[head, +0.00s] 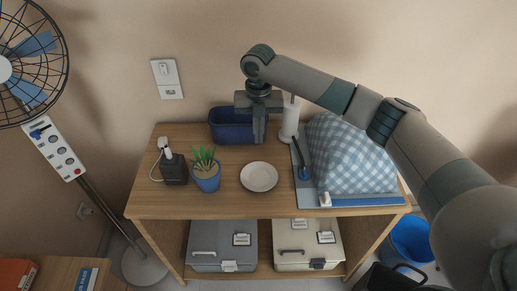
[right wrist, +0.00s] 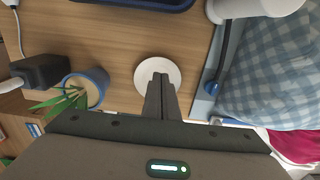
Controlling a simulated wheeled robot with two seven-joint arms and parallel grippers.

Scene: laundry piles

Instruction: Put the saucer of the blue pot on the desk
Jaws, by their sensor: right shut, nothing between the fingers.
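A white saucer (head: 259,177) lies flat on the wooden desk (head: 226,206), just right of the blue pot (head: 207,181) that holds a green plant. The pot stands on the desk, apart from the saucer. My right gripper (head: 259,141) is above the desk behind the saucer in the head view, shut and empty. In the right wrist view its closed fingers (right wrist: 160,78) overlap the saucer (right wrist: 146,70), and the blue pot (right wrist: 92,88) is to the left. I cannot tell the height gap to the saucer. My left gripper is not in view.
A dark blue bin (head: 230,127) and a white roll (head: 289,119) stand at the desk's back. A black charger box (head: 174,168) is left of the pot. A blue checked cloth pile (head: 345,158) fills the right side. The desk front is clear.

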